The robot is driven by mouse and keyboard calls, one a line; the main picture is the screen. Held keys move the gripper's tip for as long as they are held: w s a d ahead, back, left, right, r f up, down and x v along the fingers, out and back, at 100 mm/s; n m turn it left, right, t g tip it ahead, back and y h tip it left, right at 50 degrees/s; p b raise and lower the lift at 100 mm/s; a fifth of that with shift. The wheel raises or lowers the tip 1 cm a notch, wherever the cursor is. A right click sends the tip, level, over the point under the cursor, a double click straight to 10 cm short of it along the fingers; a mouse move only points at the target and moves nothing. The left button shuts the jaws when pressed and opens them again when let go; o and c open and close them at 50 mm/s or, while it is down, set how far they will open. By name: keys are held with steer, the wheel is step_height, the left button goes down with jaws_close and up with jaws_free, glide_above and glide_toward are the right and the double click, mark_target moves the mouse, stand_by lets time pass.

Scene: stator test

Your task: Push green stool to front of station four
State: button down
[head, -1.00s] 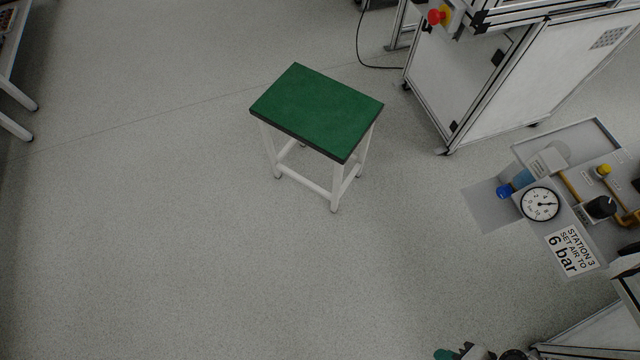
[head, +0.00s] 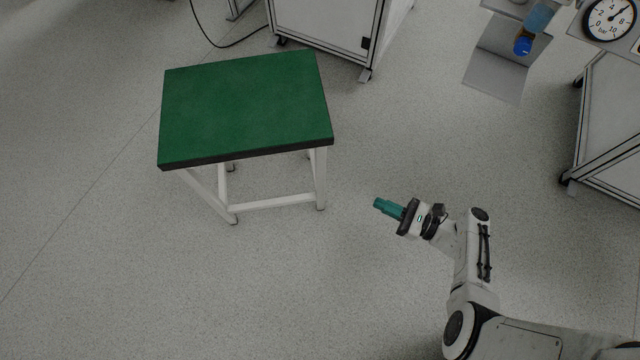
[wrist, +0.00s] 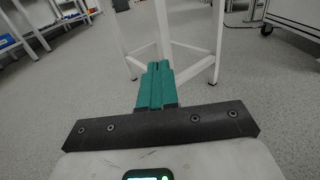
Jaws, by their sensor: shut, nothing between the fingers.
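The green stool (head: 245,105) stands upright on the grey floor, left of the middle in the head view, with a green top and white legs. My gripper (head: 378,204) is to the right of the stool, apart from its nearest leg in that view. Its teal fingers are shut together with nothing between them. In the wrist view the shut fingers (wrist: 156,70) point at the stool's white legs (wrist: 190,47); the stool's top is mostly out of that picture. No sign naming station four is in view.
A white machine cabinet (head: 325,25) stands behind the stool. A pressure gauge (head: 609,18) and another cabinet (head: 612,125) are at the right. A black cable (head: 215,42) lies on the floor behind. The floor left of and in front of the stool is clear.

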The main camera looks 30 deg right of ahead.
steer(key=b+x, duration=0.3)
steer(key=x, duration=1.1)
steer(key=shift+w, duration=0.15)
